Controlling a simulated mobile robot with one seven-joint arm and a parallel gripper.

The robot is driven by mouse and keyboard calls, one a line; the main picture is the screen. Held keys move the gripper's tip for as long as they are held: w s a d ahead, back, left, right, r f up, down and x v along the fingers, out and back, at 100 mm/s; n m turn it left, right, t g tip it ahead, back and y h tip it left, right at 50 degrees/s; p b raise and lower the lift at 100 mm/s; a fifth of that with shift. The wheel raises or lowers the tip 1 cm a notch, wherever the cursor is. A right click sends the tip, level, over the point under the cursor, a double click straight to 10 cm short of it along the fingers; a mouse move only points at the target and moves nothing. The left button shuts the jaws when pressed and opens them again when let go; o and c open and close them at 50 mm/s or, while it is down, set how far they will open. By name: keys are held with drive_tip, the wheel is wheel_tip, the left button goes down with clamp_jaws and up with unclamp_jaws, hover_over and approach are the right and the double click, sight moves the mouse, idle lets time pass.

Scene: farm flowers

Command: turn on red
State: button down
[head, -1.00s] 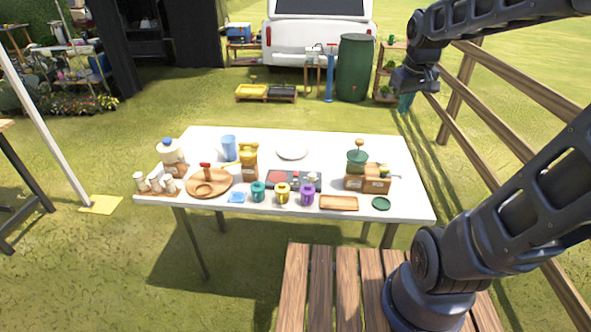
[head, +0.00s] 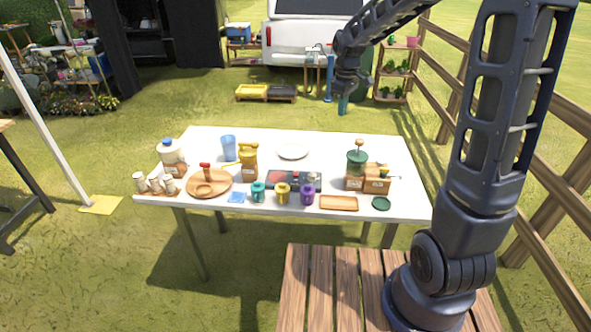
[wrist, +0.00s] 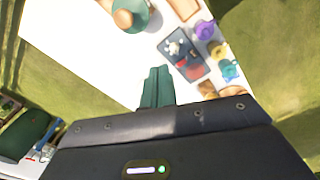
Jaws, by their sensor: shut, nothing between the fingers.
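A dark flat device (head: 291,179) with a red patch on its left part and small pale parts on its right lies near the middle of the white table (head: 230,208). In the wrist view the device (wrist: 184,54) shows its red patch and white parts, beyond my fingertips. Its small controls are too small to tell apart. My gripper (head: 343,104) is shut and empty, high above the ground past the table's far right side. Its teal fingers (wrist: 157,87) are together in the wrist view and touch nothing.
Teal (head: 258,191), yellow (head: 282,193) and purple (head: 308,194) mugs stand in front of the device. A green-topped grinder (head: 357,162) and a wooden box (head: 376,182) stand to its right. A white plate (head: 292,151) lies behind it. A wooden fence runs along the right.

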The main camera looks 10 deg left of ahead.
drive_tip(key=w+a+f+n+g, duration=0.1)
drive_tip(key=w+a+f+n, duration=0.25)
drive_tip(key=a+f, duration=0.4)
drive_tip(key=n+g, duration=0.1)
drive_tip(key=n, duration=0.1)
hover_over(295, 175)
drive_tip(key=w, duration=0.3)
wheel_tip(295, 175, down, 8)
drive_tip(key=shift+s, duration=0.2)
drive_tip(key=shift+d, duration=0.1)
drive_tip(key=f, duration=0.4)
drive_tip(key=s+f, duration=0.1)
drive_tip(key=f, duration=0.4)
drive_tip(key=s+f, duration=0.1)
drive_tip(key=f, duration=0.3)
drive_tip(key=shift+s+f, duration=0.1)
drive_tip(key=shift+f, duration=0.2)
